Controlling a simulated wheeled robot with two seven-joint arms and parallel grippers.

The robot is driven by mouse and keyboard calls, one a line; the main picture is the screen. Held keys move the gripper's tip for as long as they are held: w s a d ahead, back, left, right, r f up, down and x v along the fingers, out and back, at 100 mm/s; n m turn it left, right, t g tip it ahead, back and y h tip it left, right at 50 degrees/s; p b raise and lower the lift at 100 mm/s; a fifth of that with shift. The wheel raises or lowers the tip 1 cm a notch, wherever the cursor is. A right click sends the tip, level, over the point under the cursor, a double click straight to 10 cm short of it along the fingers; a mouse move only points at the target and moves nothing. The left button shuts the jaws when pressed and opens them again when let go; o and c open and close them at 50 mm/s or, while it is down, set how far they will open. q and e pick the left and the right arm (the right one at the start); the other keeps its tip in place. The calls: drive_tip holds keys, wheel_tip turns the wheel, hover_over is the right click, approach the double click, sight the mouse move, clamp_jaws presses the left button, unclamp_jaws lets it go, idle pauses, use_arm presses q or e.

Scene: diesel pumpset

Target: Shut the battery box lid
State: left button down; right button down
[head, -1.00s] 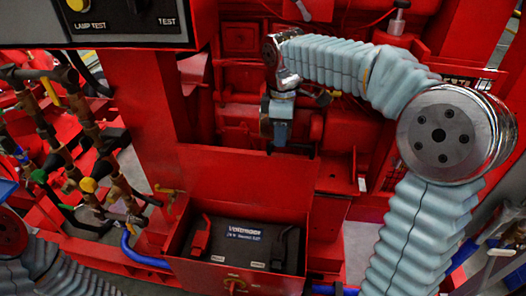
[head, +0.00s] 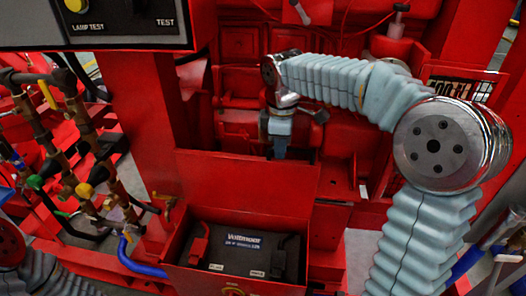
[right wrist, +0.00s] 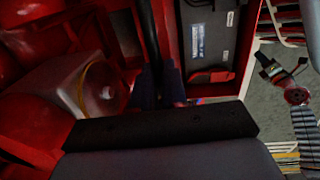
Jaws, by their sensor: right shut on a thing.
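The battery box lid (head: 245,188) is a red panel standing raised at the back of the open red battery box (head: 180,243). The black battery (head: 240,248) with red and black terminal covers shows inside; it also shows in the right wrist view (right wrist: 215,50). My right gripper (head: 278,152) points down at the lid's top edge, right of its middle, and is shut on the lid. Its dark fingers show in the right wrist view (right wrist: 161,86), left of the battery; the exact grip is dim there.
Red engine parts (head: 240,90) stand close behind the lid. Brass valves and pipes (head: 85,150) are at the left, with a blue hose (head: 135,265) beside the box. A control panel (head: 100,22) overhangs at upper left.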

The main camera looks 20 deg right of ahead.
drive_tip(key=shift+s+a, duration=0.1)
drive_tip(key=shift+s+a+f+b, duration=0.1)
drive_tip(key=shift+s+a+b, duration=0.3)
drive_tip(key=shift+s, duration=0.4)
drive_tip(key=shift+s+a, duration=0.1)
drive_tip(key=shift+s+a+f+b, duration=0.15)
drive_tip(key=shift+s+a+b, duration=0.25)
drive_tip(key=shift+s, duration=0.35)
drive_tip(key=shift+a, duration=0.1)
drive_tip(key=shift+s+a+f, duration=0.15)
drive_tip(key=shift+s+a, duration=0.35)
drive_tip(key=shift+s, duration=0.35)
drive_tip(key=shift+s+b, duration=0.1)
drive_tip(key=shift+b, duration=0.2)
